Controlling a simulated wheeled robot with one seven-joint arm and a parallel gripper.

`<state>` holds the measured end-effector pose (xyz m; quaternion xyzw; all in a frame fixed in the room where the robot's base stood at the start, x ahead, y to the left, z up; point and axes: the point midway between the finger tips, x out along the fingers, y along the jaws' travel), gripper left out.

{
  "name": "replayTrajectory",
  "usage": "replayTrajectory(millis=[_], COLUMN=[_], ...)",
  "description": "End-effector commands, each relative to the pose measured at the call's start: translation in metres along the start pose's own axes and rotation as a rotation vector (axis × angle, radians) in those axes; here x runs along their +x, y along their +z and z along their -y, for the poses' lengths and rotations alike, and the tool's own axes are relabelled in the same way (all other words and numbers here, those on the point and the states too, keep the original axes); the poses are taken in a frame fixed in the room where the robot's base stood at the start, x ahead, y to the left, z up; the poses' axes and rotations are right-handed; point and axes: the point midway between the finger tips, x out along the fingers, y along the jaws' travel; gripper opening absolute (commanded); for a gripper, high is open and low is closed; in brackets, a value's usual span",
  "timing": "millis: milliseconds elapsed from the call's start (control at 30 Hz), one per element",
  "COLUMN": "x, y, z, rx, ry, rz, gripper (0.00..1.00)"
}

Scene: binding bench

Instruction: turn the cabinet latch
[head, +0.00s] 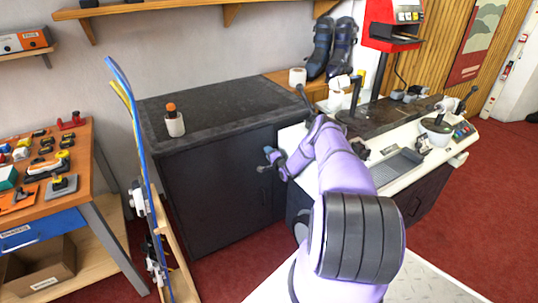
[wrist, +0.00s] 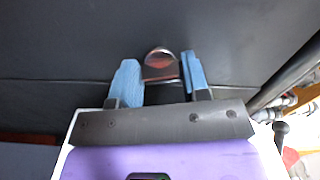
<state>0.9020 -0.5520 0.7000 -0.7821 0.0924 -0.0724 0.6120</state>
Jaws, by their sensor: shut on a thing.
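The dark cabinet (head: 215,190) stands against the wall, with its front towards me. Its latch (wrist: 160,70), a small metal piece with a rounded, shiny end, shows in the wrist view against the dark cabinet front. My gripper (wrist: 161,76) has its blue fingers on either side of the latch and is shut on it. In the head view my gripper (head: 266,160) is at the right part of the cabinet front, and the latch cannot be made out there. A thin seam runs across the cabinet front in the wrist view.
A white bottle with an orange cap (head: 174,121) stands on the cabinet top. Skis (head: 136,150) lean at the cabinet's left, beside a wooden workbench (head: 85,150). A white-topped counter with machines (head: 400,165) stands close on the right of my arm. Red carpet lies in front.

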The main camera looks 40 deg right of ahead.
Motion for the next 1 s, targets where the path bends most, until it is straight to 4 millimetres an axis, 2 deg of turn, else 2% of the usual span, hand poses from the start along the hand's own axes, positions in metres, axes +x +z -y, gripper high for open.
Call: replayTrajectory(millis=[300,800,833,933,1000], x=[-0.0005,-0.0005,-0.0005,-0.0005,-0.0004], y=[-0.0008,-0.0008,-0.0009,-0.0008,-0.0006], z=[-0.0005,-0.0006,-0.0006,-0.0006,-0.0005], rx=[0.111,0.129,0.129,0.128,0.128], ry=[0.000,0.001,0.001,0.001,0.001], rz=[-0.002,-0.002,-0.002,-0.002,-0.001], gripper=[0.19,0.19,0.45,0.68,0.68])
